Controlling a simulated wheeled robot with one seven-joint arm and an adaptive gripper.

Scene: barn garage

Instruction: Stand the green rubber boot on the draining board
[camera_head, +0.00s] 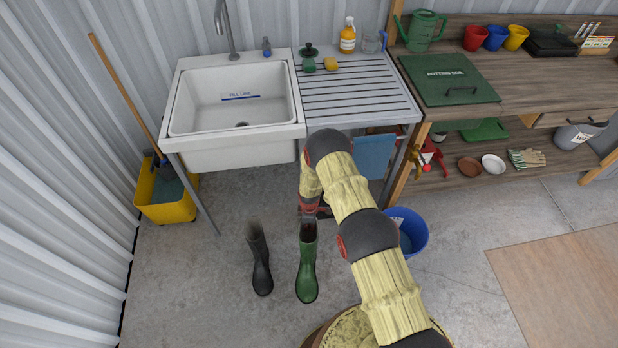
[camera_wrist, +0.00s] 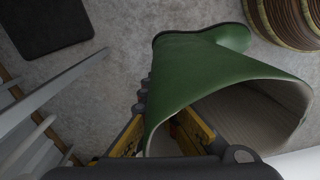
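The green rubber boot (camera_head: 307,268) stands upright on the concrete floor, in front of the sink unit. The wrist view shows its shaft (camera_wrist: 205,75) and pale-lined open top close up. My gripper (camera_head: 308,213) points down at the boot's top. In the wrist view, my gripper (camera_wrist: 160,125) has its yellow-padded fingers apart, one outside the boot's wall and one inside the opening. I cannot tell whether the pads touch the rubber. The ribbed draining board (camera_head: 350,98) is right of the sink basin, behind my arm.
A black boot (camera_head: 260,262) stands just left of the green one. A blue bucket (camera_head: 412,232) stands right.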

